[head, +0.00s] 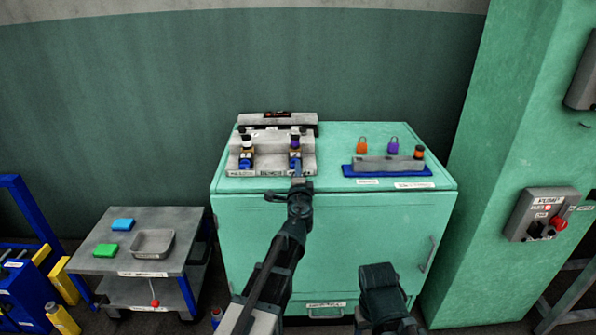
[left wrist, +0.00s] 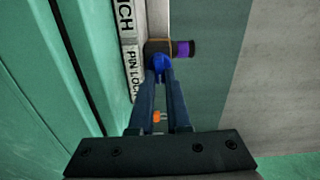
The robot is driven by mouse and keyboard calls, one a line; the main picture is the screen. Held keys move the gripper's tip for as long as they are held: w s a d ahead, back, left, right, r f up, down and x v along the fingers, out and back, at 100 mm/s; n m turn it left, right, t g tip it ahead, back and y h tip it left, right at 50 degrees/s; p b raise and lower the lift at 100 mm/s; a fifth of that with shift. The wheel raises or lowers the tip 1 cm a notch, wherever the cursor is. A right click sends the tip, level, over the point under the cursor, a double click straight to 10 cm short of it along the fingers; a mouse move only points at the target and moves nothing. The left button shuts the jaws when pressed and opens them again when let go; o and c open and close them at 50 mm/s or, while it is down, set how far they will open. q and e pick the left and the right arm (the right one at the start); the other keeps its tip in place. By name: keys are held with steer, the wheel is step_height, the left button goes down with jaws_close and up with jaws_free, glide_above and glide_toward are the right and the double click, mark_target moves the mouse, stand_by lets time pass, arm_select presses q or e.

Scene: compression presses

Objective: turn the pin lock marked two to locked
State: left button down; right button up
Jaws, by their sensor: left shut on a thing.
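The pin lock block (head: 270,163) is a grey stepped fixture on top of the green cabinet. It carries two pin locks with blue handles: one at its left (head: 246,160) and one at its right (head: 295,158). The right one has a purple top. My left gripper (head: 297,172) reaches the right pin lock. In the left wrist view its fingers (left wrist: 160,80) are shut on the blue handle (left wrist: 162,63), with the purple cap (left wrist: 184,48) beside it. The number marks are too small to read. My right gripper (head: 380,280) is low in front of the cabinet; its jaws cannot be made out.
On the green cabinet (head: 230,185), a blue tray (head: 350,171) at the right holds a grey block, with orange and purple padlocks behind. A grey cart (head: 90,262) stands left with a dish and blue and green blocks. A pump box (head: 540,205) hangs on the right wall.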

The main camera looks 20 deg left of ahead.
arm_select(q)
steer(key=shift+m, duration=0.4)
steer(key=c, duration=0.9)
jaws_free()
steer(key=shift+s, duration=0.1)
